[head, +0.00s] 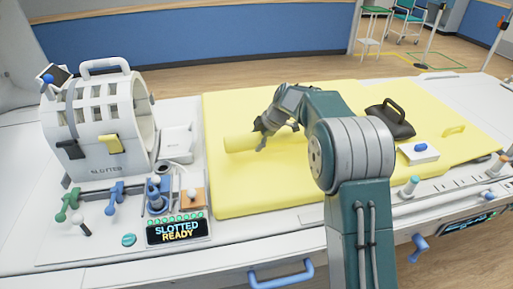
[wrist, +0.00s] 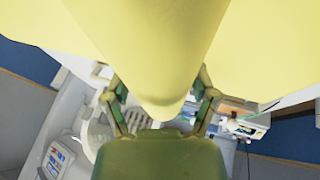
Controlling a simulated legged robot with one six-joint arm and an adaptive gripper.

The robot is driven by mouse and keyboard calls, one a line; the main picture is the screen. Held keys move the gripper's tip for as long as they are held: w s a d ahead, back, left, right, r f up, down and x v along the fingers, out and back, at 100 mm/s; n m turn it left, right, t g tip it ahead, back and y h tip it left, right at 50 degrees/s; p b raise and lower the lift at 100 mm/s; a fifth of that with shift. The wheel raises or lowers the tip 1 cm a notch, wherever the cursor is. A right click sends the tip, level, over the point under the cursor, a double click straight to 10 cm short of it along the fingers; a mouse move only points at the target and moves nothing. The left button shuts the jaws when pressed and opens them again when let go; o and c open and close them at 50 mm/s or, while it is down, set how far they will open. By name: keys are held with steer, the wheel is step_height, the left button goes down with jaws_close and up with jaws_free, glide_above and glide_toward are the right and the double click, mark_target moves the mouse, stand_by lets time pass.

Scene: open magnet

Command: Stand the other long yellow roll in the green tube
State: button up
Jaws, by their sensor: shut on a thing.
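A long yellow roll (head: 239,143) lies level on the yellow mat (head: 235,190), its left end sticking out from my gripper (head: 272,135). My gripper is shut on this roll from above. In the wrist view the yellow roll (wrist: 160,85) fills the upper middle, between the two green fingers of my gripper (wrist: 160,105). The rest of the roll is hidden behind my arm in the head view. I cannot make out a green tube in either view, nor a second roll.
A white slotted cylinder (head: 100,125) with a handle stands at the left, with coloured levers (head: 115,195) and a lit display (head: 178,231) in front. A black bag-like object (head: 390,120) and a white box with a blue button (head: 420,151) lie right of my arm. The mat's near left is clear.

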steer(key=shift+w+a+f, duration=0.1)
steer(key=shift+w+f, duration=0.15)
steer(key=shift+f, duration=1.6)
steer(key=o, duration=1.1)
steer(key=shift+o, duration=0.2)
steer(key=v, duration=1.2)
